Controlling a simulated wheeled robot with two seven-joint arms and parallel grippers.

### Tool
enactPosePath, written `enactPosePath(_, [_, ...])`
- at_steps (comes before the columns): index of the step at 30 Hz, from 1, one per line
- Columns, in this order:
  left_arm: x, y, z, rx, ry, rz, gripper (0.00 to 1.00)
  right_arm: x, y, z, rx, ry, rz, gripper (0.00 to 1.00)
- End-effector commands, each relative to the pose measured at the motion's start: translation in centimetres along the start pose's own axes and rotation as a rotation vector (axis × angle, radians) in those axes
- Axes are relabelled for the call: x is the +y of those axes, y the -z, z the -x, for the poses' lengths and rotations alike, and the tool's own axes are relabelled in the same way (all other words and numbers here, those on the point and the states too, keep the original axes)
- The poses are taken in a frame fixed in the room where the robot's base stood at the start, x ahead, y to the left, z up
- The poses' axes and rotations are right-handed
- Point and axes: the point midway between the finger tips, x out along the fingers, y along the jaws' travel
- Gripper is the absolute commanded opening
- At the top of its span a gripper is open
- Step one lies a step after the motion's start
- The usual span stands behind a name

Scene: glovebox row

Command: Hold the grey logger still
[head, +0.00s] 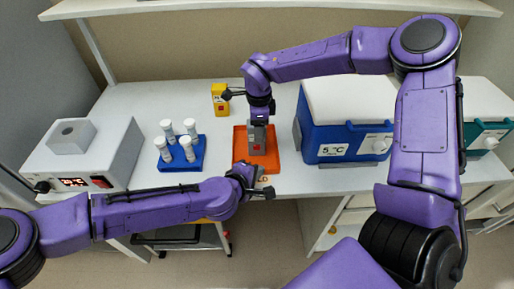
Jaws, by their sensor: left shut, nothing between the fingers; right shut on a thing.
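The grey logger (257,143) stands upright at the orange tray (241,151) in the middle of the bench. My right gripper (258,119) comes down from above and is shut on the logger's upper part. Whether the logger's bottom touches the tray is hard to tell. My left gripper (262,183) is shut and empty at the tray's front edge, close in front of the logger. It hides part of the tray's front side and some lettering there.
A blue rack (181,160) with several white-capped tubes stands left of the tray. Further left is a grey device (85,150) with a red display. A yellow box (219,98) is behind. A blue cooler (345,125) marked 5 °C stands close on the right, with a teal one (487,135) beyond.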

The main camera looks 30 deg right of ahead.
Motion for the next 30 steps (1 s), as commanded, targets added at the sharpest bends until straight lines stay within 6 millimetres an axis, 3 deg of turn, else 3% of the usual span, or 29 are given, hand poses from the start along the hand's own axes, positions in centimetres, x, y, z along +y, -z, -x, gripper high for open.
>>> enactPosePath(10, [0.0,0.0,0.0,0.0,0.0,0.0,0.0,0.0,0.1,-0.1,0.001,-0.001,0.0,0.19])
enactPosePath(11, [0.0,0.0,0.0,0.0,0.0,0.0,0.0,0.0,0.1,-0.1,0.001,-0.001,0.0,0.63])
enactPosePath(12, [0.0,0.0,0.0,0.0,0.0,0.0,0.0,0.0,0.1,-0.1,0.001,-0.001,0.0,0.76])
enactPosePath(13, [0.0,0.0,0.0,0.0,0.0,0.0,0.0,0.0,0.0,-0.1,0.001,-0.001,0.0,0.83])
enactPosePath(23, [0.0,0.0,0.0,0.0,0.0,0.0,0.0,0.0,0.0,0.4,0.0,0.001,-0.001,0.83])
enactPosePath(26, [0.0,0.0,0.0,0.0,0.0,0.0,0.0,-0.1,0.0,2.0,-0.002,0.003,-0.001,0.83])
enactPosePath(30, [0.0,0.0,0.0,0.0,0.0,0.0,0.0,-0.1,0.0,5.6,-0.002,0.003,-0.002,0.83])
